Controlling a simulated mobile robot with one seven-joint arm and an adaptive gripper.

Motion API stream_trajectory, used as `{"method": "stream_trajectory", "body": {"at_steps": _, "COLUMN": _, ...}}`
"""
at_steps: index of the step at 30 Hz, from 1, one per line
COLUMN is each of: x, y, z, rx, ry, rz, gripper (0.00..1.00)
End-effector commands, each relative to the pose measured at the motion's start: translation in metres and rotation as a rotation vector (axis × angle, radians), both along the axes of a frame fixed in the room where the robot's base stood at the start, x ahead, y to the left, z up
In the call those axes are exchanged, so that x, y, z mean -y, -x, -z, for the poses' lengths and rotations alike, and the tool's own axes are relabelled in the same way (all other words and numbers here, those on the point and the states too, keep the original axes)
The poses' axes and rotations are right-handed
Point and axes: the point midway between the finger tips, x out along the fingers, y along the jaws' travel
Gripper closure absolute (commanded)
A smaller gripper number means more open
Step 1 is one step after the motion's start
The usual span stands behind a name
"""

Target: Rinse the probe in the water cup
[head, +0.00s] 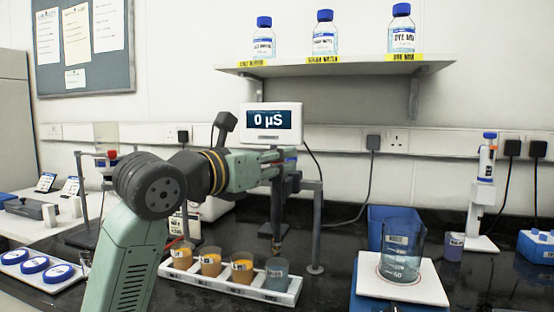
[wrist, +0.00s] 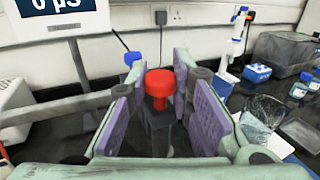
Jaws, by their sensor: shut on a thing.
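My gripper (head: 284,166) is shut on the probe, and its purple pads stand on both sides of the probe's red top (wrist: 159,84) in the wrist view. The probe (head: 277,222) hangs upright, a dark body with a thin lower end. The water cup (head: 277,274) is the blue-grey cup at the right end of a white tray. The probe's tip is right above this cup or at its rim; I cannot tell whether it is inside. The meter screen (head: 272,119) reads 0 µS.
Several cups with orange liquid (head: 211,263) stand left of the water cup in the white tray (head: 232,287). A grey stand post (head: 317,230) rises close to its right. Further right, a beaker (head: 402,258) of blue liquid stands on a white plate.

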Motion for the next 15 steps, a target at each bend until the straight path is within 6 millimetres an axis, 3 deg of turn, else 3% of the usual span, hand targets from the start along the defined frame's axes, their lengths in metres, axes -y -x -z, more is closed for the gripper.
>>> {"method": "stream_trajectory", "body": {"at_steps": 4, "x": 0.000, "y": 0.000, "z": 0.006, "rx": 0.001, "ry": 0.001, "rz": 0.000, "gripper": 1.00}}
{"method": "stream_trajectory", "body": {"at_steps": 10, "x": 0.000, "y": 0.000, "z": 0.030, "rx": 0.000, "ry": 0.000, "rz": 0.001, "gripper": 1.00}}
{"method": "stream_trajectory", "body": {"at_steps": 15, "x": 0.001, "y": 0.001, "z": 0.029, "rx": 0.001, "ry": 0.001, "rz": 0.002, "gripper": 1.00}}
